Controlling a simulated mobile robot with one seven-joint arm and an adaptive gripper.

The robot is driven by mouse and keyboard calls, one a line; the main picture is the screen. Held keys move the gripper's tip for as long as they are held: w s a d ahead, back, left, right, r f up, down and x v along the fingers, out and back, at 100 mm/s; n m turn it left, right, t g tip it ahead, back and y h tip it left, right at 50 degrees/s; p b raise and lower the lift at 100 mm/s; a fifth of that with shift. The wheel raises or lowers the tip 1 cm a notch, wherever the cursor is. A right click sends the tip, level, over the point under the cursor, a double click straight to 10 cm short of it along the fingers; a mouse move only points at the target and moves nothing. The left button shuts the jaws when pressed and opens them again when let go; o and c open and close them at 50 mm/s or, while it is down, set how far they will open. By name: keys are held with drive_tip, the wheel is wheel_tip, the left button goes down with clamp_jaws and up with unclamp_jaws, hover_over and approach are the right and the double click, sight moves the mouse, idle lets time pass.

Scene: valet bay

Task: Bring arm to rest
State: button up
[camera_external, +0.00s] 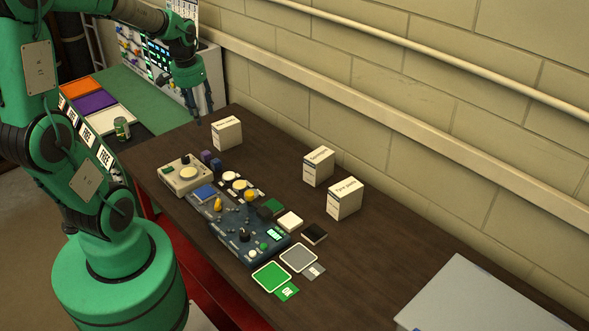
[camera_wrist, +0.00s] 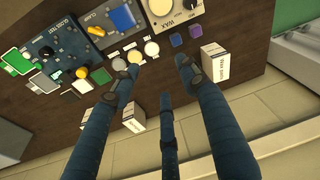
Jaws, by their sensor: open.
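My green arm (camera_external: 72,150) stands at the left in the external view, and its upper part runs out of the top edge. My gripper (camera_external: 203,112) points down near the back left corner of the brown table (camera_external: 410,251), close to the leftmost white box (camera_external: 227,134). In the wrist view, the dark blue fingers of my gripper (camera_wrist: 160,75) are spread, with nothing held between them. They appear above the table. The exact height over it is hard to tell.
A dark control panel (camera_external: 236,229) and a beige unit with a dial (camera_external: 183,174) lie on the table. Two more white boxes (camera_external: 318,166) (camera_external: 344,198) stand near the wall. Green and grey cards (camera_external: 271,277) (camera_external: 298,258) lie in front. A grey surface (camera_external: 470,298) is lower right.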

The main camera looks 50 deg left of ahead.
drive_tip(key=s+d+r+m+t+b, duration=0.1)
drive_tip(key=s+d+r, duration=0.3)
drive_tip(key=d, duration=0.6)
drive_tip(key=s+d+r+m+t+b, duration=0.2)
drive_tip(key=s+d+r, duration=0.3)
drive_tip(key=s+d, duration=0.3)
drive_tip(key=d+m, duration=0.1)
drive_tip(key=d, duration=0.1)
drive_tip(key=shift+d+t+h+b, duration=0.3)
drive_tip(key=shift+t+h, duration=0.1)
drive_tip(key=shift+s, duration=0.1)
drive_tip(key=shift+c, duration=0.5)
idle(1.4)
